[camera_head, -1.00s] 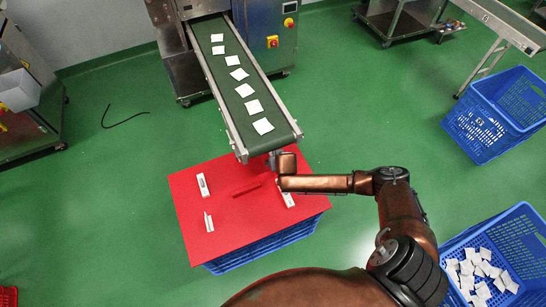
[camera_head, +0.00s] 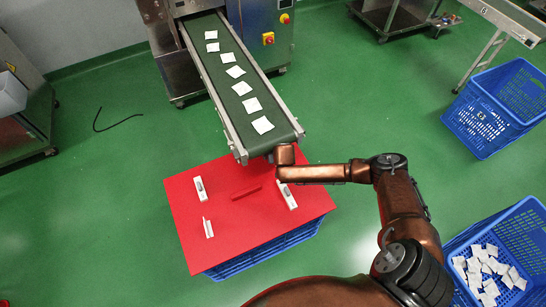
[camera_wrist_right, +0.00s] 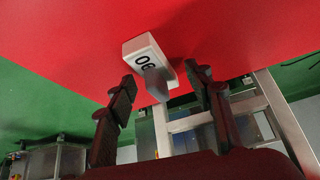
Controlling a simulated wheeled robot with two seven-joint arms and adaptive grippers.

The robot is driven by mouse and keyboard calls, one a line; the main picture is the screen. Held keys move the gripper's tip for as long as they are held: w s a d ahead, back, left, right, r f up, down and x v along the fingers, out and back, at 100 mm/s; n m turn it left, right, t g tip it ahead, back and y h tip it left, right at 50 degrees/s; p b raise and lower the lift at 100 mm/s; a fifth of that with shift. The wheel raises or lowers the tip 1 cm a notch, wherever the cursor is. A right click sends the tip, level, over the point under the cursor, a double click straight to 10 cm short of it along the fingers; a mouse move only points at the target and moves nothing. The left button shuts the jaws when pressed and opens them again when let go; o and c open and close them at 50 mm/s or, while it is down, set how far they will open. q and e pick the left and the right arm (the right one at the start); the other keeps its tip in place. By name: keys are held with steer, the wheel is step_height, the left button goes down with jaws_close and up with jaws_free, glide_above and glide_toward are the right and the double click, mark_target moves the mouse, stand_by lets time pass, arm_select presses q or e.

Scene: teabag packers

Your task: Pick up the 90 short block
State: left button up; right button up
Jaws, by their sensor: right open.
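A white block with black digits that read upside down as 90 (camera_wrist_right: 146,52) lies on the red tabletop in the right wrist view. A grey upright part rises from its near end. My right gripper (camera_wrist_right: 161,84) is open, with its two dark fingers apart on either side of the block's near end; contact cannot be told. In the head view a white block (camera_head: 288,197) lies at the table's right side, just below my right forearm. My right gripper's fingers are hidden there. My left gripper is not in view.
The red table (camera_head: 240,235) also bears two white pieces (camera_head: 200,188) (camera_head: 208,228) at left and a red bar (camera_head: 245,192) in the middle. A conveyor (camera_head: 235,80) with several white packets ends over its back edge. Blue crates (camera_head: 496,112) stand at right.

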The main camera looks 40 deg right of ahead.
steer(key=shift+c, duration=0.4)
jaws_close()
